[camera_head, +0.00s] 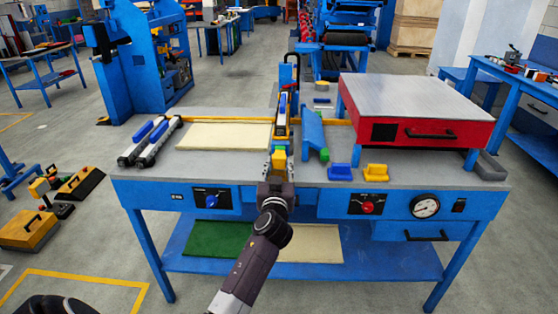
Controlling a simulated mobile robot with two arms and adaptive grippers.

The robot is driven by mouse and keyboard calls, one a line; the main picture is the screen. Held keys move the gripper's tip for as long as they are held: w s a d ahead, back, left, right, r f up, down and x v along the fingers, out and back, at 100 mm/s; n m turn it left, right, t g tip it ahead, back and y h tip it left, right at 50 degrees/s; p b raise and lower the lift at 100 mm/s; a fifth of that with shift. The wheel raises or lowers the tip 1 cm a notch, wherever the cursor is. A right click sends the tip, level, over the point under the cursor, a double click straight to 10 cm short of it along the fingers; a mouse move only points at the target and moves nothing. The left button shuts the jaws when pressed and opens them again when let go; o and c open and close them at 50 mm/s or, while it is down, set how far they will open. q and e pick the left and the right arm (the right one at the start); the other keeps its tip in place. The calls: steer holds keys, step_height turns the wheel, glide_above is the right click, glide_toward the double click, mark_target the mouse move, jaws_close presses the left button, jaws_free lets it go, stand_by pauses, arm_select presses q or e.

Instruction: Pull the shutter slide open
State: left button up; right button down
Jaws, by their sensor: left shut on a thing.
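My left gripper (278,172) reaches in over the front edge of the blue workbench (400,181). The handle is at the near end of a narrow upright unit with a blue post (291,68), at the middle of the bench. I take this handle to be that of the shutter slide; the slide itself is hard to make out, so I cannot tell how far open it is. My right gripper is not in view.
Left of the handle lie a cream panel (222,136) and two blue-and-silver bars (150,143). Right of it stand a blue angled plate (313,131), a blue block (340,172), a yellow block (375,172) and a red box with a grey top (420,97).

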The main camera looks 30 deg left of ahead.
arm_select(q)
steer(key=shift+v, duration=1.1)
steer(key=o, duration=0.9)
steer(key=shift+w, duration=0.1)
steer(key=shift+o, duration=0.2)
steer(key=v, duration=0.9)
steer(key=shift+d, duration=0.1)
